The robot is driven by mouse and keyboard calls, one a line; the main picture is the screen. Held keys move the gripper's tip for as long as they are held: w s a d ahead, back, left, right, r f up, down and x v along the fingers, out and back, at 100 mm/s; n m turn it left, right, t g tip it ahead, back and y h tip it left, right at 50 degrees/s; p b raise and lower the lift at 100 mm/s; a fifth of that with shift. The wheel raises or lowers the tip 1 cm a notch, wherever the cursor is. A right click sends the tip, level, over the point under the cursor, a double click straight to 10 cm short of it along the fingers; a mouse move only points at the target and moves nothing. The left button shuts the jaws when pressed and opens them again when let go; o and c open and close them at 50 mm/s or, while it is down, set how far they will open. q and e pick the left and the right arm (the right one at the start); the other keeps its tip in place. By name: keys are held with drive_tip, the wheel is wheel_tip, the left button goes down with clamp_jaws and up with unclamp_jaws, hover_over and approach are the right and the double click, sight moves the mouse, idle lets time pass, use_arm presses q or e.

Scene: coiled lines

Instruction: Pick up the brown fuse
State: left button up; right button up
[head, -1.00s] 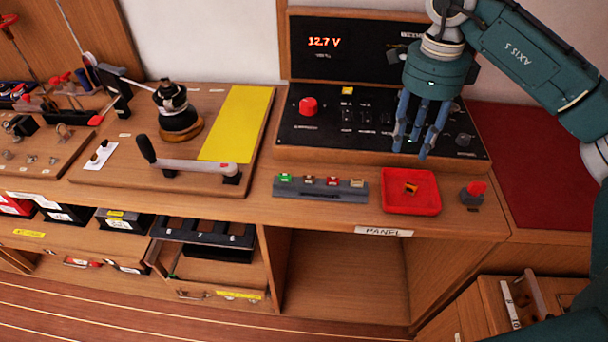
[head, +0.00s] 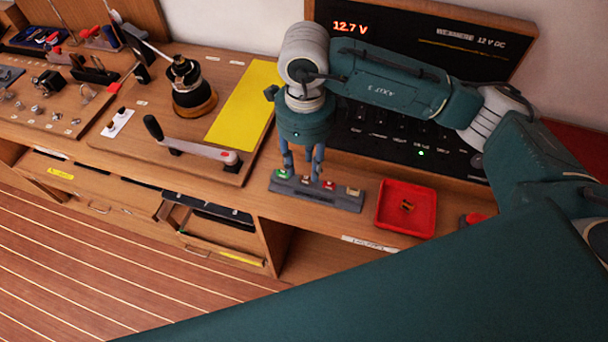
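A small brown-orange fuse (head: 407,204) lies in the red tray (head: 384,222). The grey fuse rack (head: 337,200) to its left holds a green fuse (head: 281,173), a red one (head: 328,185) and a pale tan one (head: 352,190). Another small piece between the green and red ones is partly hidden by my fingers, and I cannot tell its colour. My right gripper (head: 303,176) points down over the left half of the rack, fingers apart, to the left of the tray. I cannot tell whether its fingertips touch anything. My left gripper is not in view.
A black panel (head: 372,140) stands behind the rack. A crank handle (head: 200,150), a winch (head: 192,88) and a yellow sheet (head: 243,103) are to the left. A red knob (head: 474,218) is right of the tray. My own arm link covers the lower right.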

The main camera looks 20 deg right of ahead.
sight(305, 179)
drive_tip(key=shift+d+f, duration=0.1)
drive_tip(key=shift+f, duration=0.15)
wheel_tip(305, 179, down, 4)
drive_tip(key=p, duration=0.2)
drive_tip(key=shift+f+p, duration=0.2)
drive_tip(key=shift+p, duration=0.15)
drive_tip(key=shift+w+f, duration=0.1)
drive_tip(key=shift+f, duration=0.15)
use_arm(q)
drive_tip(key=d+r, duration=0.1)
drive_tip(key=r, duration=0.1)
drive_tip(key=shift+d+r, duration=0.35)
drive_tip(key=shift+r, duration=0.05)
use_arm(e)
drive_tip(key=c, duration=0.8)
